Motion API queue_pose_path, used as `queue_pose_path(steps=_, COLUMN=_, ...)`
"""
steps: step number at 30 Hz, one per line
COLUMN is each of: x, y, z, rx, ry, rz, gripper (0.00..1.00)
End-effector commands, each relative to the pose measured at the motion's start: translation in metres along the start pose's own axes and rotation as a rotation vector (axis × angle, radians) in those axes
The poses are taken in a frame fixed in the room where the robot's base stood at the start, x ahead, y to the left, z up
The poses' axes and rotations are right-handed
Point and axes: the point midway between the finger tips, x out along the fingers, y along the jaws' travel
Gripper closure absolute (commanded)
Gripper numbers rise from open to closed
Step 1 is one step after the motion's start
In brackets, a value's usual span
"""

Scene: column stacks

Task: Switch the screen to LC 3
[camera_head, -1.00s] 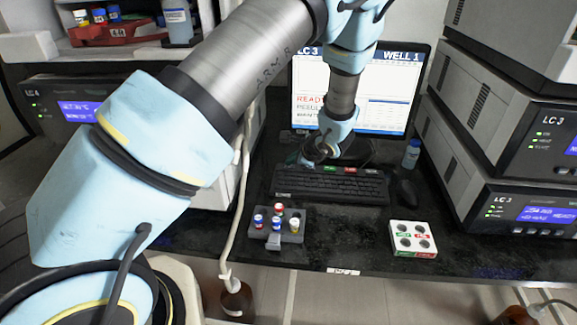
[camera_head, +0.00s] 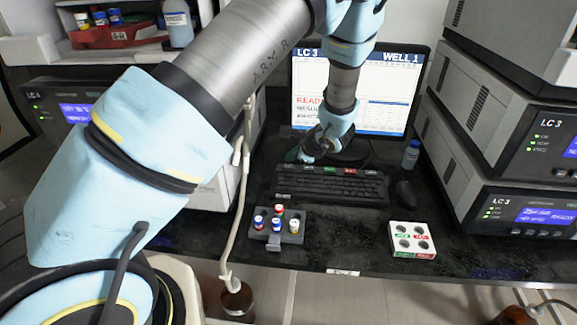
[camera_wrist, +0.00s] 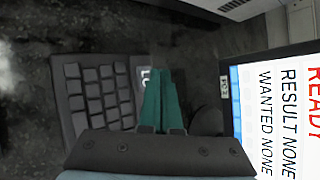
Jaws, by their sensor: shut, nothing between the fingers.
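The screen (camera_head: 390,92) stands at the back of the bench and reads LC 3 at its top left and WELL 1 at its top right. In the wrist view the screen (camera_wrist: 285,110) shows READY, RESULT NONE and WANTED NONE. The black keyboard (camera_head: 330,187) lies in front of it, with green and red labelled keys along its back edge. My gripper (camera_head: 298,157) is at the keyboard's back left. In the wrist view my gripper's teal fingers (camera_wrist: 163,78) are together and empty, beside a pale key marked "LC" (camera_wrist: 146,78). I cannot tell whether they touch the keyboard.
A dark rack with capped vials (camera_head: 277,225) and a white block with round wells (camera_head: 412,240) stand in front of the keyboard. A mouse (camera_head: 404,193) and small bottle (camera_head: 411,154) are right of it. LC 3 instruments (camera_head: 520,205) fill the right side.

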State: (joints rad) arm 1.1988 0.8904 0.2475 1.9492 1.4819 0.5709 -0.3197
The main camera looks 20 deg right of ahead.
Motion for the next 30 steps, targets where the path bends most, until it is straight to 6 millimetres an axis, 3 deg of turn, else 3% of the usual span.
queue_pose_path(steps=15, x=-0.033, y=-0.024, z=0.024, rx=-0.001, ry=0.000, rz=0.000, gripper=1.00)
queue_pose_path(steps=30, x=-0.033, y=-0.024, z=0.024, rx=0.000, ry=0.000, rz=0.000, gripper=1.00)
